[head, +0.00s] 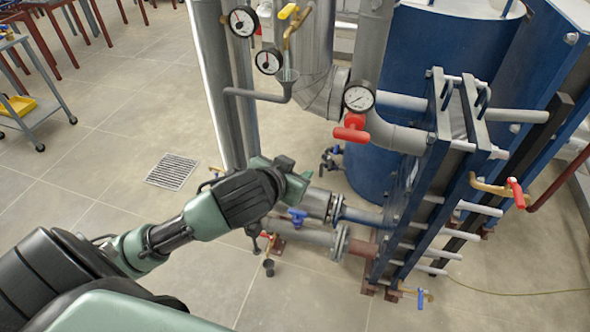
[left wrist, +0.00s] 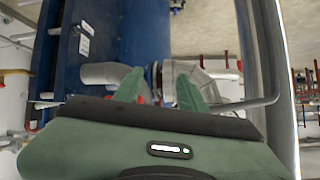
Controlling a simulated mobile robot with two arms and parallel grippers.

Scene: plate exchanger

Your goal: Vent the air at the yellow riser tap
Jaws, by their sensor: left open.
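The yellow riser tap (head: 288,11) is at the top of the head view, on a brass fitting (head: 297,24) beside the insulated riser. A grey funnel (head: 287,78) with a drain pipe stands below the fitting. My left gripper (head: 296,180) is well below and apart from the tap, in front of the grey vertical pipes. Its jaws are open and nothing shows between them. In the left wrist view its two green fingers (left wrist: 159,92) point toward a grey pipe elbow. I cannot make out the yellow tap in that view. My right gripper is not in view.
Pressure gauges (head: 242,21) and a red-handled valve (head: 351,129) are near the risers. The blue plate exchanger (head: 408,190) and a blue tank (head: 432,50) stand to the right. A blue-handled valve (head: 297,214) is just below the gripper. The floor at left is clear around a drain grate (head: 172,171).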

